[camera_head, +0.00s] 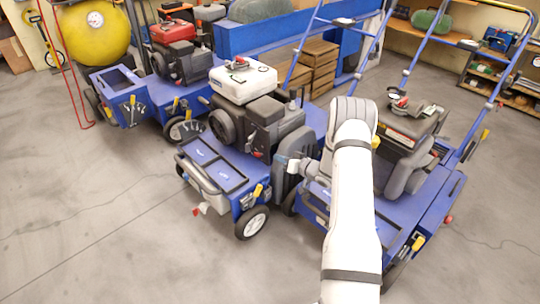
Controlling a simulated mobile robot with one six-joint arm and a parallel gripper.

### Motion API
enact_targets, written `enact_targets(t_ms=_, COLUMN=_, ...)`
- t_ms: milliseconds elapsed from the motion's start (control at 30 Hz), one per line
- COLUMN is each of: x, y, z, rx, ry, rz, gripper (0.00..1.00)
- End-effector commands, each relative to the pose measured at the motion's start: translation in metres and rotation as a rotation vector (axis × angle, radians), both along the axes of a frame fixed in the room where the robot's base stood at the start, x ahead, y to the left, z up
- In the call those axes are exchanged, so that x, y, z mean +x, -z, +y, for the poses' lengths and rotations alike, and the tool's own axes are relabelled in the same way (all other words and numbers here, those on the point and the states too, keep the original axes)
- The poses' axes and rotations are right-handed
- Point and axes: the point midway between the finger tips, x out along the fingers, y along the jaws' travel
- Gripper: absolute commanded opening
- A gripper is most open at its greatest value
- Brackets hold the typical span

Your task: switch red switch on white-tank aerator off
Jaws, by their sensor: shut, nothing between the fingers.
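The white-tank aerator (222,150) stands in the middle, a blue machine with a white fuel tank (243,80) on top of its dark engine (262,122). My gripper (287,164) is at the right side of this engine, low down beside it, and looks shut and empty. It is small here, and my white arm partly covers the space behind it. I cannot tell whether the gripper touches the engine.
A red-tank aerator (165,68) stands behind to the left. Another blue aerator (433,212) with a dark engine stands close on the right, partly behind my arm. Wooden crates (318,62) and a blue bin (235,38) are at the back. The floor at the front left is clear.

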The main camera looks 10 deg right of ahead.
Motion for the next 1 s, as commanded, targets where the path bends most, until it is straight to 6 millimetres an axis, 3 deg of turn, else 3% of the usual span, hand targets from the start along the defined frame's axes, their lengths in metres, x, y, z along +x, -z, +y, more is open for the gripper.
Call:
enact_targets(t_ms=500, x=0.065, y=0.021, z=0.05, rx=-0.002, ry=-0.002, rz=-0.001, gripper=0.0)
enact_targets(t_ms=1000, x=0.073, y=0.02, z=0.055, rx=0.0, ry=0.0, rz=0.0, gripper=0.0)
